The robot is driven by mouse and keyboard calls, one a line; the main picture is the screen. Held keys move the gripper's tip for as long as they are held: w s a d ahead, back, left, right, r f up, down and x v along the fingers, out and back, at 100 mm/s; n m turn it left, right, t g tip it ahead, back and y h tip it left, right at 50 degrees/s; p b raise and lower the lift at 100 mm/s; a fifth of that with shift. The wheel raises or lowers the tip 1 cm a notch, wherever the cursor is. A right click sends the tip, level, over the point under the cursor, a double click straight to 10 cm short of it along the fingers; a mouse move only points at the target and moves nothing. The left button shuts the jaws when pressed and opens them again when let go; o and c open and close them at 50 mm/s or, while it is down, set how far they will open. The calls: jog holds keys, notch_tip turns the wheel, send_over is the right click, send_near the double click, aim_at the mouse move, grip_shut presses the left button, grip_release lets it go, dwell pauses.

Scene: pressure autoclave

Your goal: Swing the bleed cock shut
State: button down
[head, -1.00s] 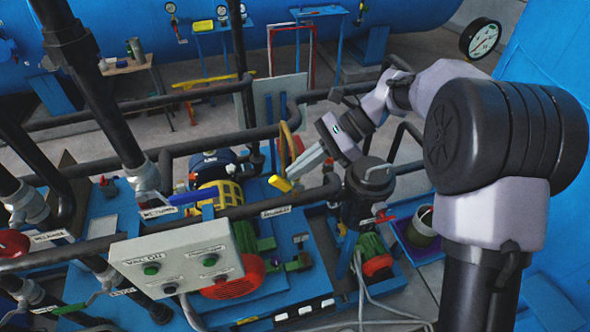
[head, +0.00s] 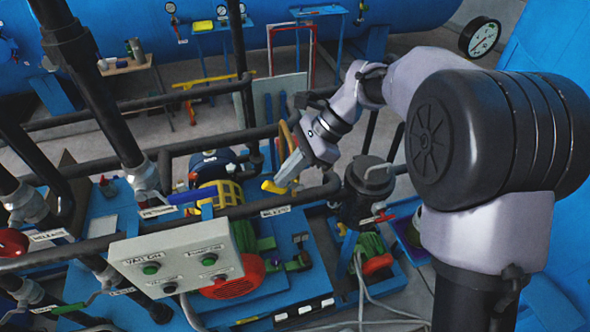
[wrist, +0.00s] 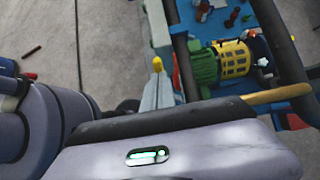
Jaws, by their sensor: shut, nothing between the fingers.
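The bleed cock's yellow lever (head: 273,187) shows in the head view just above a white tag (head: 275,211) on the dark pipe. My gripper (head: 284,177) is shut and empty, its grey fingers pointing down and left with the tips right at the lever. Whether they touch it I cannot tell. In the wrist view the yellow lever end (wrist: 157,65) shows just beyond the fingertips (wrist: 156,82). The cock's body is hard to make out.
A tan-yellow handwheel (head: 284,138) stands close behind my gripper. Dark pipes (head: 230,135) cross around it.

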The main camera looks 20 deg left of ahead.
aim_at(266, 190)
jog(key=shift+s+a+f+t+h, duration=0.35)
jog(key=shift+s+a+t+h, duration=0.15)
jog(key=shift+a+h, duration=0.25)
jog(key=shift+s+a+f+t+h, duration=0.4)
jog(key=shift+a+f+t+h, duration=0.3)
jog(key=shift+h, duration=0.35)
jog(key=shift+s+a+f+t+h+b, duration=0.15)
jog(key=shift+a+f+t+h, duration=0.1)
jog(key=shift+f+h, duration=0.2)
jog(key=shift+s+a+f+t+h+b, duration=0.15)
jog(key=shift+f+t+h, duration=0.15)
jog(key=shift+h, duration=0.15)
jog(key=shift+a+f+b, duration=0.15)
jog(key=shift+f+b, duration=0.15)
jog(key=shift+f, duration=0.25)
jog(key=shift+s+f, duration=0.1)
jog(key=shift+s, duration=0.05)
